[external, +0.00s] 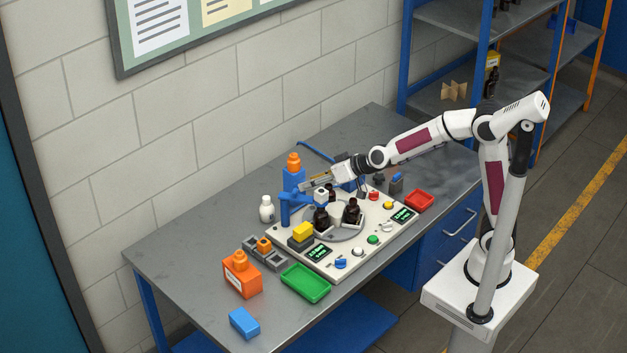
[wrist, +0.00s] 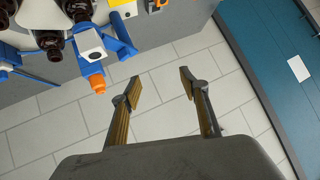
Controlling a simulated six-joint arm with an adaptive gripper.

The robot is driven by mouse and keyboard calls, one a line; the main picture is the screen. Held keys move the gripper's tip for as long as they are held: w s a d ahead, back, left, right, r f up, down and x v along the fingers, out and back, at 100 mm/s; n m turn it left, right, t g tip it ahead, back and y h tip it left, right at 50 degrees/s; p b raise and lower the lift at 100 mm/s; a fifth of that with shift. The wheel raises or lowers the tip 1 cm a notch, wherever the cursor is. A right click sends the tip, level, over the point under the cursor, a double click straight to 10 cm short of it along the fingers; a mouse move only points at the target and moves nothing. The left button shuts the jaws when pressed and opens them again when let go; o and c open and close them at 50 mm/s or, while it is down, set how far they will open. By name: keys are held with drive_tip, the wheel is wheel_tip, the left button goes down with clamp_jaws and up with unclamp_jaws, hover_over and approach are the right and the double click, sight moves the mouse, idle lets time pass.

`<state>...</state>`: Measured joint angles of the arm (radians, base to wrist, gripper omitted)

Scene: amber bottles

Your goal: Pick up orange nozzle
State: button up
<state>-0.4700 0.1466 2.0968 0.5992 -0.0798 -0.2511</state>
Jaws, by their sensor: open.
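An orange nozzle-like piece (external: 293,162) sits upright on top of a blue block (external: 293,181) at the back of the table. It also shows in the wrist view (wrist: 97,83), left of my fingers. A second small orange piece (external: 264,244) sits in a grey holder (external: 277,262) at the left; it is cut off at the top edge of the wrist view (wrist: 157,5). I cannot tell which one the task means. My gripper (external: 317,183) is above the back of the table, close to the first piece. Its fingers (wrist: 160,86) are apart with nothing between them.
A white board (external: 330,267) carries a turntable with dark bottles (external: 351,211), a blue arm (external: 285,208), buttons and displays. The wall is behind.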

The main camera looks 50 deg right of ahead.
drive_tip(key=w+a+f+t, duration=0.1)
drive_tip(key=w+a+f, duration=0.3)
drive_tip(key=a, duration=0.1)
drive_tip(key=m+t+h, duration=0.1)
drive_tip(key=t+h, duration=0.1)
drive_tip(key=h, duration=0.2)
approach(266, 245)
drive_tip(key=x, duration=0.2)
drive_tip(key=r+x, duration=0.1)
drive_tip(key=x, duration=0.2)
drive_tip(key=shift+w+a+f, duration=0.1)
drive_tip(key=shift+w, duration=0.2)
drive_tip(key=shift+s+a+f+t, duration=0.1)
drive_tip(key=shift+s+f+t, duration=0.15)
drive_tip(key=shift+f, duration=0.4)
drive_tip(key=shift+x, duration=1.35)
drive_tip(key=shift+w, duration=0.1)
